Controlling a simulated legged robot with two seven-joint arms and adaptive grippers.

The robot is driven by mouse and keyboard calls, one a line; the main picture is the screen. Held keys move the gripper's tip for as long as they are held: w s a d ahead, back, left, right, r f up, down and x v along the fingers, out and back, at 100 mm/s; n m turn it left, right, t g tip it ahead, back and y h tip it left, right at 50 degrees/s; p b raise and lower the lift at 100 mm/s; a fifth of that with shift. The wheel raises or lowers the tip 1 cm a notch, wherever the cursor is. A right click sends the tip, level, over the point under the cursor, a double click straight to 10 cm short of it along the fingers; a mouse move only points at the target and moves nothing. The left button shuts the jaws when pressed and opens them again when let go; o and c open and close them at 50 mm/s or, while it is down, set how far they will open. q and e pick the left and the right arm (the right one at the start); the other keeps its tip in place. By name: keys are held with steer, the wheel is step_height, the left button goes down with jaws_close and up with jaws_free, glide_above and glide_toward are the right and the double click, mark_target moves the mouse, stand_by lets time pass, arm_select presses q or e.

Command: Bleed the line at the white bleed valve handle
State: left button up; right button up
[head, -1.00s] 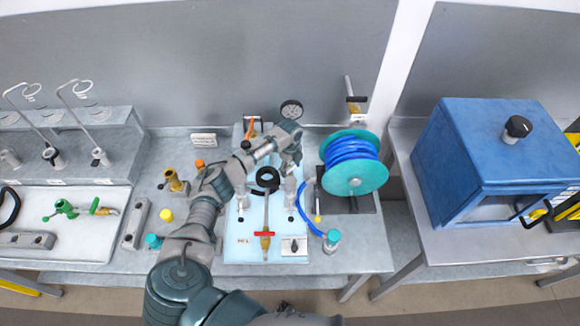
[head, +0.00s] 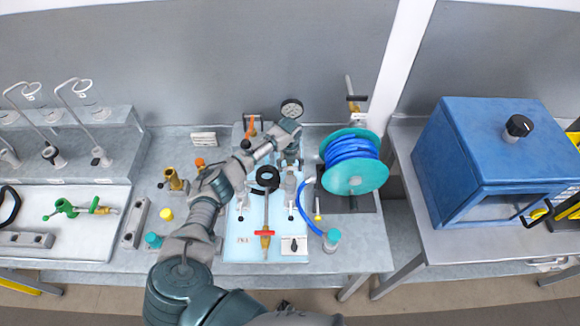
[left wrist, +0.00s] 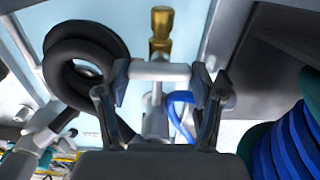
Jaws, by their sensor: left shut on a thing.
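The white bleed valve handle (left wrist: 160,71) is a pale crossbar on an upright stem in the left wrist view. My left gripper (left wrist: 161,90) has one finger at each end of the bar and is shut on it. A brass fitting (left wrist: 161,28) shows just beyond the bar. In the head view my left gripper (head: 290,160) is over the back right of the light blue panel, and my own wrist hides most of the handle there. My right gripper is not in view.
A black hose coil (head: 267,178) lies left of the gripper. A teal reel with blue hose (head: 352,165) stands close on its right. A pressure gauge (head: 291,109) is behind.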

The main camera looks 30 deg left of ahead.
mark_target(290, 167)
arm_select(q)
steer(key=shift+w+r, duration=0.15)
steer(key=shift+r, duration=0.05)
stand_by(0.4)
steer(key=o, duration=1.1)
steer(key=shift+o, duration=0.2)
steer(key=shift+f, duration=0.1)
step_height(290, 167, up, 12)
steer(key=shift+f, duration=0.1)
